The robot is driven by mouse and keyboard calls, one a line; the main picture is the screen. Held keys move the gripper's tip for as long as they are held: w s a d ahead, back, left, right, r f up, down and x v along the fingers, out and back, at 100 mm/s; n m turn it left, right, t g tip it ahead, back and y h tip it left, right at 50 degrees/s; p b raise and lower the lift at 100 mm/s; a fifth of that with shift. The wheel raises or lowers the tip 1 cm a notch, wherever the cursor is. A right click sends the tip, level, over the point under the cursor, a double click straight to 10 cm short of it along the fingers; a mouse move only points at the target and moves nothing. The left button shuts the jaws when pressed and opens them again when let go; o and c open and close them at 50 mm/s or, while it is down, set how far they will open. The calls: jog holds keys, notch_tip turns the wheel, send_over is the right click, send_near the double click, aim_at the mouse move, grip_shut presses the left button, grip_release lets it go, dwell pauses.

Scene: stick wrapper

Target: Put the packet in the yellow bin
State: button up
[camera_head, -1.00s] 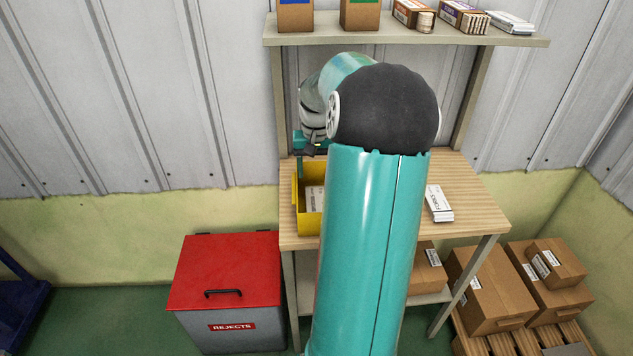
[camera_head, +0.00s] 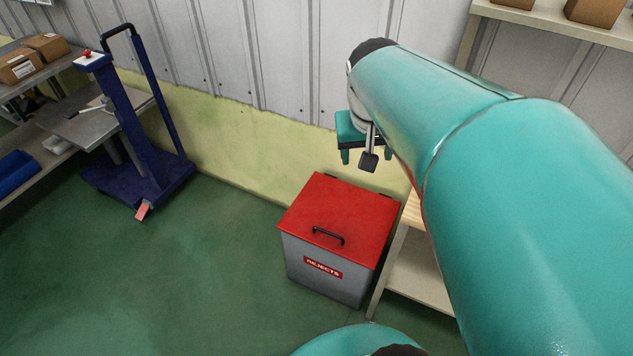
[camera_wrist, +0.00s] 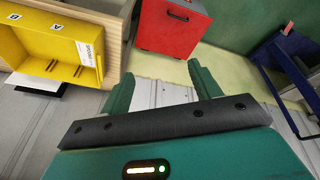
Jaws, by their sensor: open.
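The yellow bin (camera_wrist: 45,50) is at the left of the wrist view, at the edge of the wooden table, with small letter labels on it. A flat white packet (camera_wrist: 86,52) with dark print shows inside the bin, near one end wall. My gripper (camera_wrist: 160,85) is open, with nothing between its fingers, and is apart from the bin and packet. In the head view my gripper (camera_head: 367,156) hangs above and behind the red-lidded reject box. The bin and packet are out of the head view.
The grey reject box with its closed red lid (camera_head: 340,212) stands on the floor beside the table. A dark blue wheeled stand (camera_head: 135,140) and a bench with cartons (camera_head: 30,60) are at the left. The green floor (camera_head: 150,280) between is clear.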

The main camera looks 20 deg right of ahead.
jog(key=s+a+n+t+y, duration=0.2)
jog(key=s+a+n, duration=0.1)
jog(key=s+a, duration=0.5)
jog(key=a, duration=0.3)
jog(key=shift+a+f+n+t, duration=0.2)
jog(key=shift+a+n+t, duration=0.1)
jog(key=shift+t, duration=0.1)
